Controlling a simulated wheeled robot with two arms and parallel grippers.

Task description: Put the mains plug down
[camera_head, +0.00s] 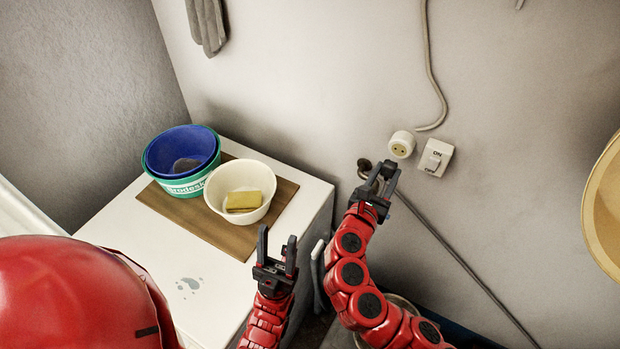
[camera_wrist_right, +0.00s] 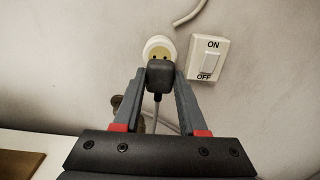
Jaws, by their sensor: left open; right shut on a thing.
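The black mains plug (camera_wrist_right: 160,75) is between the fingers of my right gripper (camera_wrist_right: 167,88) in the right wrist view, with a grey cord hanging from it. In the head view my right gripper (camera_head: 382,174) is near the wall and mostly hides the plug. The round cream socket (camera_wrist_right: 157,46) is just beyond the plug; its holes show, so the plug appears out of it. The socket is also in the head view (camera_head: 402,144). My left gripper (camera_head: 278,258) is open and empty beside the white cabinet's front edge.
The white cabinet top (camera_head: 190,275) holds a brown board (camera_head: 205,232) with blue and green basins (camera_head: 182,160) and a cream bowl (camera_head: 238,205) holding a yellow sponge. An ON/OFF switch (camera_head: 434,158) is right of the socket.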

